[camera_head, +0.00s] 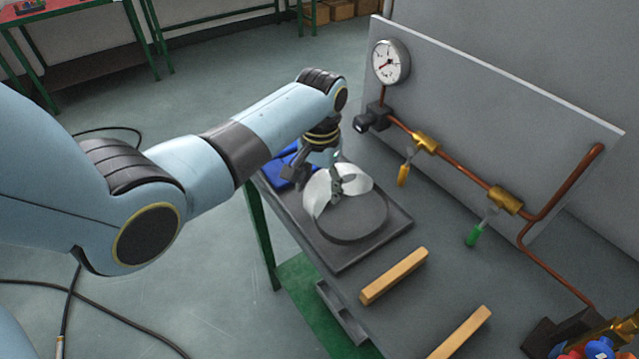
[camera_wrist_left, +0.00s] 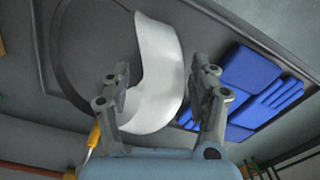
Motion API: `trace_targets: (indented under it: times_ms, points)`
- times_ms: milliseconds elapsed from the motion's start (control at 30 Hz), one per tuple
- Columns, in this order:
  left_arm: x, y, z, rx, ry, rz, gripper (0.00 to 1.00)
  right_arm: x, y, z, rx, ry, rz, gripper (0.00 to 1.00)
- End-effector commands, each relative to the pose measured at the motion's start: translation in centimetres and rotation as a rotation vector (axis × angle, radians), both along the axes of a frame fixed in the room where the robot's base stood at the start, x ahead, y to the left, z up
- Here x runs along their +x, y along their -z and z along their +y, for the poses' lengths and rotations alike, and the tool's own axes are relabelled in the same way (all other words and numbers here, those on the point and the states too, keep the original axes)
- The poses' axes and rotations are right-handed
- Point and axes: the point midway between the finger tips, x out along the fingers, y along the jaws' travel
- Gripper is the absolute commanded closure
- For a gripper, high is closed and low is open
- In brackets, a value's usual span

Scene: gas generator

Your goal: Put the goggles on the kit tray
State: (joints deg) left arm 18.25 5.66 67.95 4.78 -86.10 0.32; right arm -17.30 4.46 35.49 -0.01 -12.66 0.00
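The kit tray (camera_head: 398,226) is a dark grey rectangular tray on the bench; its rim also shows in the left wrist view (camera_wrist_left: 205,12). On it is a white curved visor-like piece (camera_head: 316,193) against a round dark piece (camera_head: 352,220). I cannot tell for certain whether this is the goggles; no other pair can be made out. In the left wrist view the white piece (camera_wrist_left: 158,75) shows between the fingers. My left gripper (camera_head: 337,186) is over the white piece, its fingers (camera_wrist_left: 160,88) apart; contact cannot be told. My right gripper is out of view.
Blue gloves (camera_wrist_left: 262,85) lie on the tray beside the white piece. Two wooden bars (camera_head: 394,276) lie in front of the tray. A grey panel (camera_head: 480,110) with a gauge (camera_head: 390,62) and copper pipes with valves stands behind. Bare bench top lies between tray and panel.

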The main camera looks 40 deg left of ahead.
Motion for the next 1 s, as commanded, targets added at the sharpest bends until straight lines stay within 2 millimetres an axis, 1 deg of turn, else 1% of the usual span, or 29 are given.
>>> trace_targets:
  times_ms: [267, 367, 467, 700, 800, 900, 1000]
  points:
    - [0.0, -0.1, 0.0, 0.0, 0.0, 0.0, 0.35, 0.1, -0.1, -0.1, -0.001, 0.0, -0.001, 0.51]
    - [0.0, -0.8, 0.0, 0.0, 0.0, -0.001, 0.35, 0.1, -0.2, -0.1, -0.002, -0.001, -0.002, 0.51]
    - [0.1, -2.4, 0.0, 0.0, 0.0, -0.004, 0.35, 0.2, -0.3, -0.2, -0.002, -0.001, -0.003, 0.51]
    - [0.1, -7.9, -0.1, 0.001, 0.001, -0.004, 0.35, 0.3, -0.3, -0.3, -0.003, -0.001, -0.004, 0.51]
    - [0.1, -9.8, -0.1, 0.0, 0.001, -0.003, 0.35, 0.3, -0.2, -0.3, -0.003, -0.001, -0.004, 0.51]
    - [0.1, -11.2, -0.1, 0.0, 0.0, -0.003, 0.35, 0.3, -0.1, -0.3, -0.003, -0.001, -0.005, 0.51]
    - [0.0, -12.0, -0.1, 0.0, 0.0, -0.001, 0.35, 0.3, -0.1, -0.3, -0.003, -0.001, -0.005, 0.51]
